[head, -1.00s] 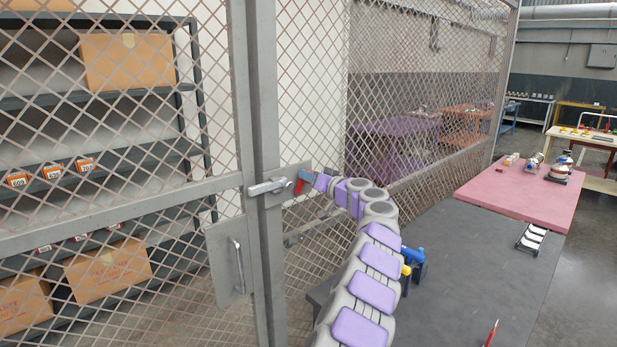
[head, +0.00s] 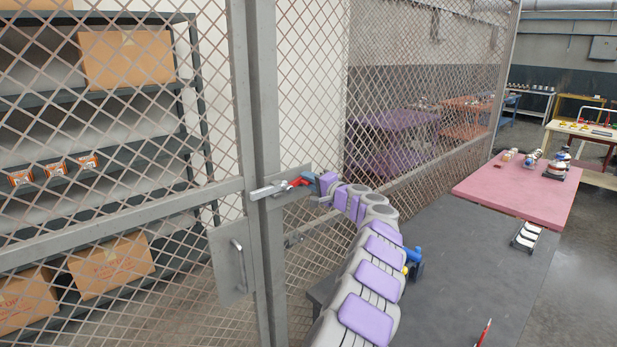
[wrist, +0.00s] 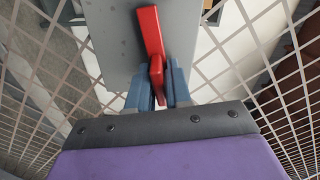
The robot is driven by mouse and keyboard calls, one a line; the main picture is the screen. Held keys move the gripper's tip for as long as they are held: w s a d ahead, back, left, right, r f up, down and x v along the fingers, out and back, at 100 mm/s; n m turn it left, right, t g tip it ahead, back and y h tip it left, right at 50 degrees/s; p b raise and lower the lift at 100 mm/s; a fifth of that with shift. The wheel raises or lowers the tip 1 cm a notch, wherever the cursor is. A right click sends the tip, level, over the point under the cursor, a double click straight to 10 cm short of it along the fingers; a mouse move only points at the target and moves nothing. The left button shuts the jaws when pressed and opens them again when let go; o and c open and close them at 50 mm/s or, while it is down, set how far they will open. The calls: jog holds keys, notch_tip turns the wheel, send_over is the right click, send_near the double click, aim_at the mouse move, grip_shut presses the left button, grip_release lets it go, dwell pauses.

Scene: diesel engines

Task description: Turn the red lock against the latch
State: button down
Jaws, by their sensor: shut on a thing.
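The red lock (head: 298,182) sits on a grey plate (wrist: 110,40) on the mesh gate's frame. In the wrist view the red lock (wrist: 152,35) extends upward from between the blue fingers of my gripper (wrist: 158,88). My gripper (head: 309,178) is shut on the lock's near part, at the right of the gate post. The silver latch bar (head: 268,190) lies across the post just left of the lock. The lock's far end looks close to the latch, but I cannot tell whether they touch.
The mesh gate has a pull handle (head: 238,265) below the latch. A dark table (head: 450,270) and a pink table (head: 525,188) stand at the right. Shelves with cardboard boxes (head: 127,60) are behind the mesh.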

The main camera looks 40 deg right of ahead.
jog(key=shift+d+m+p, duration=0.1)
jog(key=shift+m+p, duration=0.45)
jog(key=shift+m, duration=0.55)
jog(key=c, duration=1.4)
grip_release()
jog(key=shift+f, duration=0.1)
jog(key=shift+c, duration=0.2)
jog(key=shift+o, duration=1.2)
jog(key=shift+d, duration=0.3)
jog(key=shift+a, duration=0.1)
jog(key=shift+s+a, duration=0.1)
jog(key=shift+s, duration=0.35)
jog(key=s+d, duration=0.2)
jog(key=s, duration=1.4)
jog(key=shift+s+f+p, duration=0.15)
jog(key=shift+s+p, duration=0.05)
jog(key=shift+p, duration=0.15)
jog(key=shift+a, duration=0.1)
